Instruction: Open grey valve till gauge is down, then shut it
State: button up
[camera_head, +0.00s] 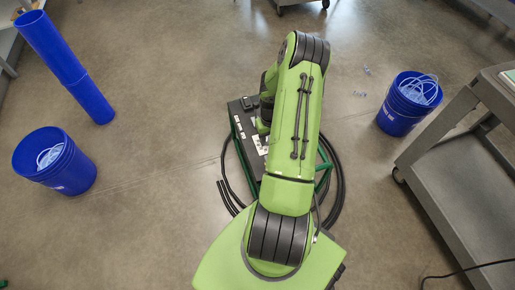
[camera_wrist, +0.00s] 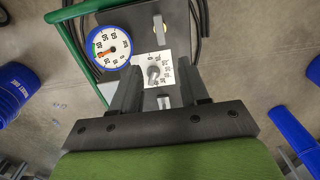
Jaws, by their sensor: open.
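The grey valve (camera_wrist: 153,74) is a small knob on a white plate with printed numbers, in the wrist view. The gauge (camera_wrist: 110,47) has a blue rim, a white face with coloured marks and an orange-red needle pointing toward its lower left; its reading is too small to tell. My gripper (camera_wrist: 157,76) is open, with one finger on each side of the knob in the picture; I cannot tell whether either touches it. In the head view my arm covers the valve and gauge, and only part of the dark cart panel (camera_head: 242,112) shows.
A pale lever (camera_wrist: 158,28) stands on the panel beyond the knob. A green tube frame (camera_wrist: 80,8) and black hoses run close to the gauge. In the head view, blue buckets (camera_head: 56,162) stand left and right, and a grey trolley (camera_head: 455,160) is at right.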

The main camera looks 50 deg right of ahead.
notch_tip(320, 180, down, 16)
jog(key=b, duration=0.5)
jog(key=shift+s+a+r, duration=0.1)
jog(key=shift+s+r, duration=0.05)
jog(key=shift+r, duration=0.1)
jog(key=shift+c, duration=0.3)
grip_shut()
